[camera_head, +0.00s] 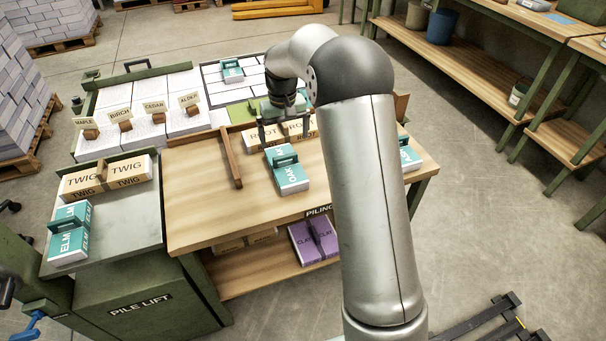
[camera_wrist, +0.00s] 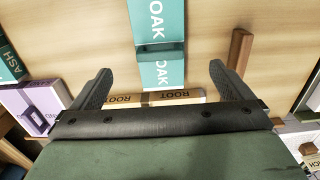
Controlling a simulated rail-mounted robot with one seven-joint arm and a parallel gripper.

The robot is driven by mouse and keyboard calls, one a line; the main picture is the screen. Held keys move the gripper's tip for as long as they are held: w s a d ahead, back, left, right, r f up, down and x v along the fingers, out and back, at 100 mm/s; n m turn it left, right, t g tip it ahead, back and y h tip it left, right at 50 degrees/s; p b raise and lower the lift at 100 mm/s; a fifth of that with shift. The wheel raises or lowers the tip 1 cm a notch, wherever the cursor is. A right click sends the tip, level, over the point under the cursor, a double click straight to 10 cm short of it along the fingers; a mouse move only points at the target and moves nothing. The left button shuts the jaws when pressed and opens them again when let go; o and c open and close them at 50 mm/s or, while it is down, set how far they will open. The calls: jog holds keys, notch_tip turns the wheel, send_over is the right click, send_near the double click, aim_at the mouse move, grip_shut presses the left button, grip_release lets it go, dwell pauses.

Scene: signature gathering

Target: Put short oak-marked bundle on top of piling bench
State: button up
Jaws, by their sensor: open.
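The teal oak-marked bundle (camera_head: 291,180) lies flat on the wooden top of the piling bench (camera_head: 205,205), lengthwise toward the front edge. It has a dark teal band or handle across its middle. In the wrist view the oak bundle (camera_wrist: 158,72) lies ahead of the fingers, in the gap between them. My gripper (camera_head: 285,132) is open and empty above the back of the bench, over the root-marked bundle (camera_head: 256,140). The wrist view shows both fingers spread (camera_wrist: 160,82) with the root bundle (camera_wrist: 125,100) below. My arm hides part of the bench's right side.
A wooden strip (camera_head: 231,160) stands along the bench top left of the oak bundle. A teal bundle (camera_head: 409,155) marked ash lies at the right. The pile lift (camera_head: 115,225) holds twig (camera_head: 75,187) and elm (camera_head: 68,247) bundles.

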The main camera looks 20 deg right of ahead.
jog(key=s+r, duration=0.3)
jog(key=s, duration=0.7)
jog(key=s+r, duration=0.3)
jog(key=s, duration=0.7)
jog(key=s+f, duration=0.2)
jog(key=s, duration=1.4)
jog(key=shift+s+f+m, duration=0.3)
jog(key=shift+s+f, duration=0.1)
